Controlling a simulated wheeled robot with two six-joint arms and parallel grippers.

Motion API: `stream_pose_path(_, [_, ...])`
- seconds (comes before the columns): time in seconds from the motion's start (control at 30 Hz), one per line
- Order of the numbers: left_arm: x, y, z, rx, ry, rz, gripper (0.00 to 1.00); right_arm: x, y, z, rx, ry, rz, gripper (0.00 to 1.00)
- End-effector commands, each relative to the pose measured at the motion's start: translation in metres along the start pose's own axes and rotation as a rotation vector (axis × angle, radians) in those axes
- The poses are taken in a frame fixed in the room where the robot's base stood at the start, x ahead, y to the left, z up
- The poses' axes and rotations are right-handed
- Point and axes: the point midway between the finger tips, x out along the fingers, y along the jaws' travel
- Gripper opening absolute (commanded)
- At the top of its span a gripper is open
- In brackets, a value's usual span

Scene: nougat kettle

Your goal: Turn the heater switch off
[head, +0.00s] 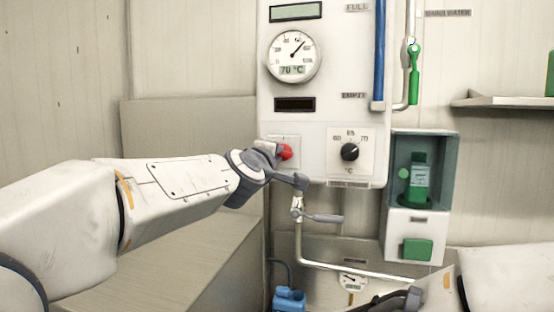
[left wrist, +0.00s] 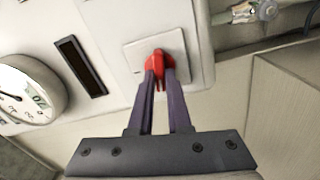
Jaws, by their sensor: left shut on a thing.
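The heater switch is a red knob (head: 286,152) on a square white plate at the lower left of the white control panel (head: 330,110). My left gripper (head: 277,154) reaches it from the left and hides part of it. In the left wrist view, the two dark fingers of my left gripper (left wrist: 160,78) are closed on the red knob (left wrist: 157,58). The knob's red grip shows between the fingertips. My right gripper (head: 400,300) shows partly at the bottom edge of the head view, and its fingers are not clear.
A black temperature dial (head: 350,152) sits right of the switch. A round gauge (head: 293,55) reads 70 °C above. A pipe with a lever valve (head: 322,218) runs below the panel. A green bottle (head: 418,178) stands in a dispenser box at right.

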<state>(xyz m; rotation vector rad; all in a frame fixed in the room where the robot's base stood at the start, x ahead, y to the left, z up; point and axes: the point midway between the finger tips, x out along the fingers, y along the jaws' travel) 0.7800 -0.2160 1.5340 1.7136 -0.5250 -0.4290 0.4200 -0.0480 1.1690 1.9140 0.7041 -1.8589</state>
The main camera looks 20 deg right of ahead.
Motion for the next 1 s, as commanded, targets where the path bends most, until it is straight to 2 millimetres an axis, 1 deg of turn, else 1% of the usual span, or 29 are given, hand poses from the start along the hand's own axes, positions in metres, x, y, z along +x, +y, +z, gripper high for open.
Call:
stream_pose_path(0.2, [0.0001,-0.0017,-0.0006,-0.126,0.002,0.0,0.0,0.0051,0.0004,0.0003,-0.001,0.0,0.0,0.81])
stream_pose_path(0.4, [0.0001,-0.0017,-0.0007,-0.192,0.002,0.0,0.0,0.0067,0.0005,0.0004,-0.001,0.0,0.0,0.81])
stream_pose_path(0.97, [0.0002,-0.0018,-0.0007,-0.219,0.002,-0.001,0.0,0.0072,0.0005,0.0004,-0.001,0.0,0.0,0.81])
stream_pose_path(1.0, [0.0002,-0.0018,-0.0007,-0.219,0.002,-0.001,0.28,0.0072,0.0005,0.0004,-0.001,0.0,0.0,0.81])
